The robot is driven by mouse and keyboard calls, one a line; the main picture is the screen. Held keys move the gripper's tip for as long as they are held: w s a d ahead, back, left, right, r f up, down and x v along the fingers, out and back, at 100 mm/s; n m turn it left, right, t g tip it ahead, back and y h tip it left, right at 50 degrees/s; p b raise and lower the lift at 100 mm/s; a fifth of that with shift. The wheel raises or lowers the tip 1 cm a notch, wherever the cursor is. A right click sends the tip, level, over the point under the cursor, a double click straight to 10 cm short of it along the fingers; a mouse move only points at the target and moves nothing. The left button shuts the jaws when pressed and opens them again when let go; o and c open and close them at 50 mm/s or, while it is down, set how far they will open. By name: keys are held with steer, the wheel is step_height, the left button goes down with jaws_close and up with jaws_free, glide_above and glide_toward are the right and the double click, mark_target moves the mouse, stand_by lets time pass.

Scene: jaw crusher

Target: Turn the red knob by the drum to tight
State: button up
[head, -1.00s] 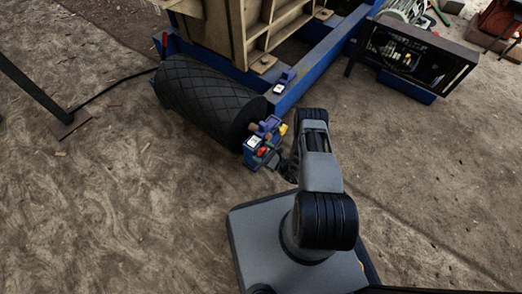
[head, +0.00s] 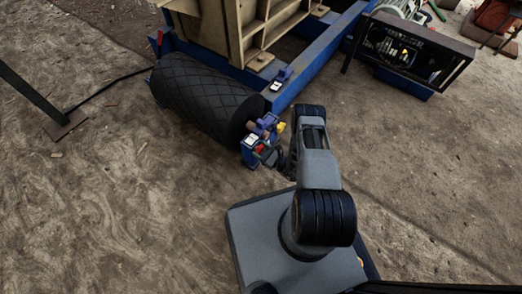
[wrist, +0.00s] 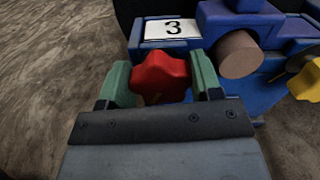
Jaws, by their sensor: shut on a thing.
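The red knob (wrist: 160,77) is star-shaped and sits below a white plate marked 3 (wrist: 173,29) on a blue bracket. My gripper (wrist: 162,82) has its two green fingers on either side of the knob, shut on it. In the head view, the red knob (head: 261,149) is small, with my gripper (head: 268,155) at it. The black drum (head: 200,95) with a diamond-patterned surface lies just behind the bracket. The knob's shaft is mostly hidden by the knob and my gripper.
A yellow knob (wrist: 308,80) and a brown cylinder (wrist: 238,54) are close to the right of my gripper. A blue frame (head: 325,60) runs behind the drum. A black stand (head: 45,105) is at the left. The dirt floor at the left front is clear.

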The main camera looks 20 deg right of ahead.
steer(key=o, duration=0.9)
